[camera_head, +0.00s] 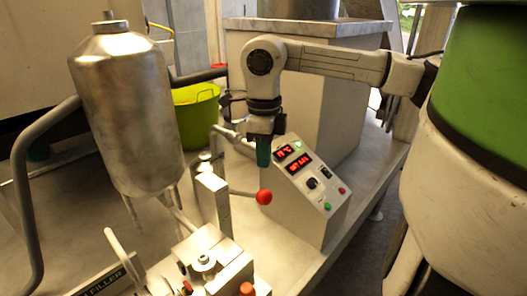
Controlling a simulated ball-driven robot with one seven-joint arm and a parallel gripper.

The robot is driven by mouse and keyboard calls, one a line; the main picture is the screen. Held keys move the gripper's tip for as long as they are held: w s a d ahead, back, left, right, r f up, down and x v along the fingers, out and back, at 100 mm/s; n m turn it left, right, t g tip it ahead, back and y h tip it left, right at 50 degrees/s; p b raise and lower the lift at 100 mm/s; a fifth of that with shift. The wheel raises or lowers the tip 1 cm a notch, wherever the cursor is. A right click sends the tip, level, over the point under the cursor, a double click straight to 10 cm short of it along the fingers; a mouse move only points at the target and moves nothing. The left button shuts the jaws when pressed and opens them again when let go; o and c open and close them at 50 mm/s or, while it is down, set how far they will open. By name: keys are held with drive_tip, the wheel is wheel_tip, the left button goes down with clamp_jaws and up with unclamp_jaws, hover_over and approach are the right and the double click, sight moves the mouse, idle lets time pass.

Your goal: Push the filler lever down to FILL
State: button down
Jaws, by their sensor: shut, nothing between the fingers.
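A lever with a red ball knob (264,197) sticks out to the right from beside an upright metal post (212,200). Its thin rod lies close to level. I take this to be the filler lever; no FILL mark can be read near it. My gripper (263,155) points down with dark teal fingers shut and empty. In the picture it is right above the red knob, with a gap between them.
A control box (310,185) with red displays and buttons stands right of the knob. A steel tank (128,110) stands at the left. A clamp-like block (207,255) is below the lever. A yellow-green bucket (197,120) is behind. The platform (375,165) right of the box is bare.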

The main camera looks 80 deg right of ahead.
sight(267, 194)
drive_tip(key=shift+f+b, duration=1.05)
drive_tip(key=shift+f, duration=2.8)
drive_tip(key=shift+s+a+f+b, duration=0.15)
drive_tip(key=shift+s+f+b, duration=0.1)
drive_tip(key=shift+f, duration=0.4)
drive_tip(key=shift+s+a+f+b, duration=0.1)
drive_tip(key=shift+s+f+b, duration=0.1)
drive_tip(key=shift+f, duration=0.4)
drive_tip(key=shift+s+a+f+b, duration=0.1)
drive_tip(key=shift+s+f+b, duration=0.05)
drive_tip(key=shift+f+b, duration=1.05)
drive_tip(key=shift+s+a+f+b, duration=0.1)
drive_tip(key=shift+s+f+b, duration=0.05)
drive_tip(key=shift+f+b, duration=1.05)
drive_tip(key=shift+r, duration=0.25)
drive_tip(key=shift+r+p, duration=1.95)
drive_tip(key=shift+r, duration=3)
